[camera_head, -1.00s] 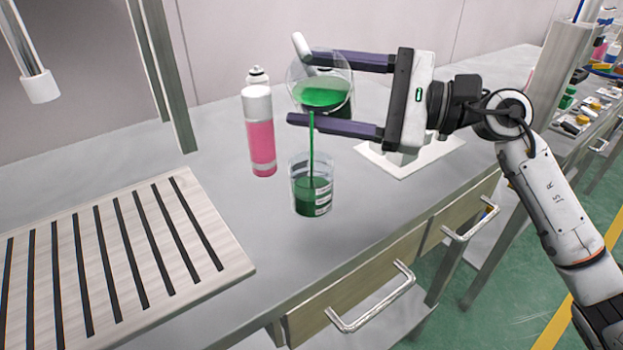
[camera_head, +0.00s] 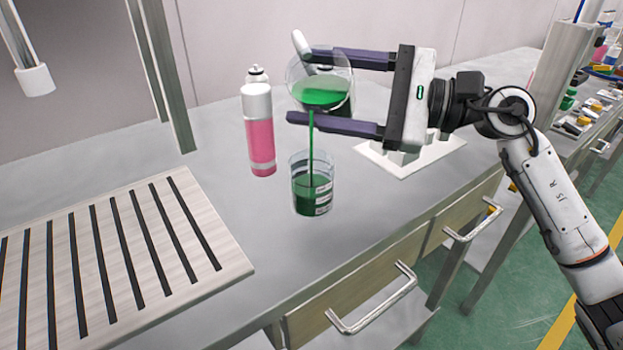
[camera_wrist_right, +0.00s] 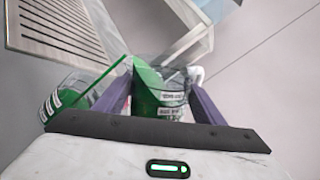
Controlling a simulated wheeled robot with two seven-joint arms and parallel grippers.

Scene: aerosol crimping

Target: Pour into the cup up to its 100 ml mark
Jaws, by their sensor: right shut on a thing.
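My right gripper (camera_head: 298,87) is shut on a clear beaker (camera_head: 335,68) of green liquid, one finger on each side. The beaker is tilted above the cup, and a thin green stream falls from it into the cup. The clear cup (camera_head: 311,185) stands upright on the table with green liquid in it and several white mark labels on its wall. The liquid surface looks near the top label; the exact reading is too small to tell. The right wrist view shows the held beaker (camera_wrist_right: 172,98), the stream, and the cup (camera_wrist_right: 62,98) at left. My left gripper is out of view.
A pink and white aerosol can (camera_head: 259,130) stands close behind the cup, to its left. A slotted board (camera_head: 225,245) lies at left. A white holder (camera_head: 440,150) sits behind my gripper. The grey table (camera_head: 250,225) is clear in front of the cup.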

